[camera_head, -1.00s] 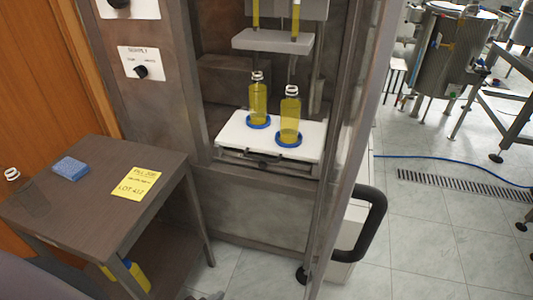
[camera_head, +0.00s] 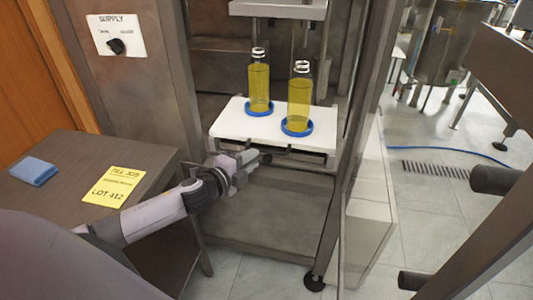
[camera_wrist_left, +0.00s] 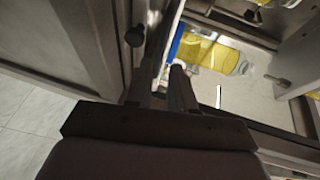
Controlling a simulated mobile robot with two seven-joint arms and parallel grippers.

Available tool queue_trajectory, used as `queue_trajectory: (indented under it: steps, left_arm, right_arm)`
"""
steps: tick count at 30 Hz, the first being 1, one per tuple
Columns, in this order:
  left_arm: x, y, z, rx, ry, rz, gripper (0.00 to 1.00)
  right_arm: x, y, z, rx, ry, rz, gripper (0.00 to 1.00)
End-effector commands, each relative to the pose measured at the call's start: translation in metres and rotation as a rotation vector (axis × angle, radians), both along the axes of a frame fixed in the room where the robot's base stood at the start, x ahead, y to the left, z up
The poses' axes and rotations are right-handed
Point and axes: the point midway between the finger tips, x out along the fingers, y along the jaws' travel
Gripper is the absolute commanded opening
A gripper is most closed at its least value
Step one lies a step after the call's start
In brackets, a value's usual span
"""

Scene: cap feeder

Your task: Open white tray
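The white tray (camera_head: 228,122) sits in the metal cabinet, with a dark handle bar (camera_head: 282,152) along its front edge. Two yellow-filled bottles (camera_head: 259,84) (camera_head: 299,100) stand upright on it in blue rings. My left gripper (camera_head: 252,158) is at the tray's front edge, close to the left part of the handle. In the left wrist view its two fingers (camera_wrist_left: 160,85) are apart with a gap between them. I cannot tell whether the handle lies in that gap. A bottle (camera_wrist_left: 206,53) shows beyond the fingers. My right gripper is not in view.
A brown side table (camera_head: 62,150) stands at left with a blue block (camera_head: 33,171) and a yellow note (camera_head: 115,186). The cabinet's side frame (camera_head: 350,150) rises right of the tray. Dark cylindrical pieces (camera_head: 495,180) stick out at the right edge. Open floor lies below.

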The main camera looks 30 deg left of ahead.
Motion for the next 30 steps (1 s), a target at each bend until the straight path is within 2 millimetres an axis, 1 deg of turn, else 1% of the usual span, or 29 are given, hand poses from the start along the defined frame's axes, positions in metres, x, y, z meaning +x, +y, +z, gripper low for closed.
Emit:
queue_trajectory:
  steps: [5, 12, 18, 24, 30]
  left_arm:
    - [0.015, -0.001, -0.002, 0.003, -0.002, 0.002, 0.23]
    - [0.045, -0.007, -0.008, 0.0, -0.002, 0.001, 0.23]
    - [0.062, -0.009, -0.011, -0.001, -0.001, 0.0, 0.23]
    - [0.068, -0.01, -0.012, -0.001, 0.0, 0.001, 0.23]
    - [0.068, -0.01, -0.012, -0.001, 0.0, 0.0, 0.23]
  right_arm:
    - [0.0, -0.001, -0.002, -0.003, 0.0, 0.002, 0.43]
    - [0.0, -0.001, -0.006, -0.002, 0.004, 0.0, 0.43]
    - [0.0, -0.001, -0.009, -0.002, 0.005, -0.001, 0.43]
    - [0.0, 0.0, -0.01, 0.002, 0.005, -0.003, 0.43]
    - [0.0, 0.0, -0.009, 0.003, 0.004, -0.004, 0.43]
